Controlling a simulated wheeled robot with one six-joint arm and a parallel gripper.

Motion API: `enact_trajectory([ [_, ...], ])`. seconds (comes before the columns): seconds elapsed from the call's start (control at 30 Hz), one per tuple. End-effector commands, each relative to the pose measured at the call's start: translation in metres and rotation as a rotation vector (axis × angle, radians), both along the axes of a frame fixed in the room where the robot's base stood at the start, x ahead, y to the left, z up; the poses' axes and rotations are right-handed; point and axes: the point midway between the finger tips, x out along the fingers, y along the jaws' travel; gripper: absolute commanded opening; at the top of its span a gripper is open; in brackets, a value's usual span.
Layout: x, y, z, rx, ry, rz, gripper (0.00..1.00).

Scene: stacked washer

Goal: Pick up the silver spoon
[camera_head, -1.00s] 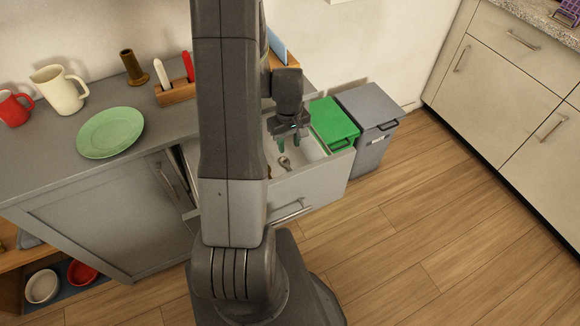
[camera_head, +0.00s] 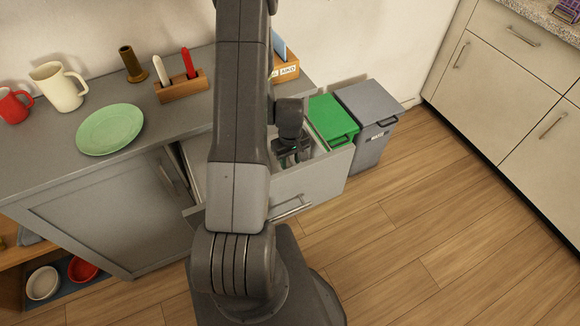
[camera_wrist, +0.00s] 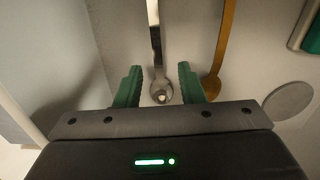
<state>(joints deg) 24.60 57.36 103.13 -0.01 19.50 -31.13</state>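In the wrist view the silver spoon (camera_wrist: 160,88) lies in the drawer, its bowl between my gripper's two green fingers and its handle running away to the top. My gripper (camera_wrist: 159,84) is open, with a gap between each finger and the spoon. In the head view my gripper (camera_head: 291,155) is lowered into the open drawer (camera_head: 318,178). My arm and gripper hide the spoon there.
A golden spoon-like utensil (camera_wrist: 216,82) lies just right of the right finger. A green object (camera_wrist: 311,32) is at the upper right. The drawer walls are close around. Green (camera_head: 333,120) and grey (camera_head: 368,108) bins stand right of the drawer.

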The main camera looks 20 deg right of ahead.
Motion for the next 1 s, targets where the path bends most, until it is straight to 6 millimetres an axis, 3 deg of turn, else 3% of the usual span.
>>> enact_trajectory([
  [0.23,-0.001,-0.002,-0.026,0.001,0.002,-0.001,0.35],
  [0.57,0.000,-0.002,-0.030,0.000,-0.001,-0.001,0.35],
  [0.73,0.000,-0.002,-0.030,0.000,0.000,-0.001,0.02],
  [1.0,0.000,-0.002,-0.030,0.000,0.000,-0.001,0.00],
])
